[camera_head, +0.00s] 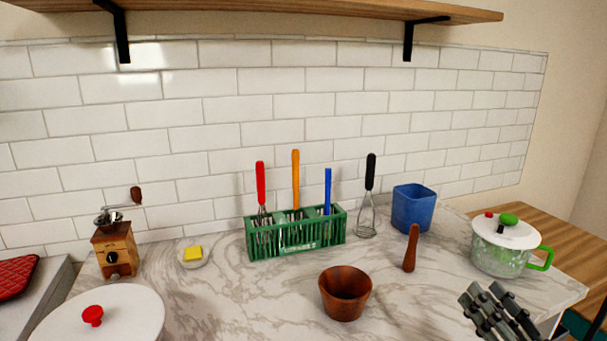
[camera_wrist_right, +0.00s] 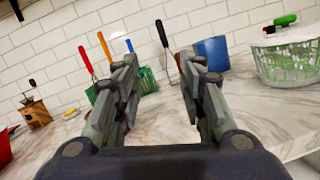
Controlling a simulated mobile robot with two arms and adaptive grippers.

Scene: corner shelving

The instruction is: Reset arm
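My right gripper (camera_head: 490,312) shows at the lower right of the head view, above the front right part of the marble counter. In the right wrist view my right gripper (camera_wrist_right: 158,85) has its two fingers spread apart with nothing between them. Through the gap the counter and tiled wall show. My left gripper is in neither view.
On the counter (camera_head: 235,300) stand a green utensil rack (camera_head: 300,238), black-handled whisk (camera_head: 367,205), blue container (camera_head: 413,208), wooden bowl (camera_head: 345,293) with a pestle (camera_head: 411,248) beside it, lidded green-handled pot (camera_head: 505,245) and coffee grinder (camera_head: 115,250). A shelf (camera_head: 270,10) hangs above.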

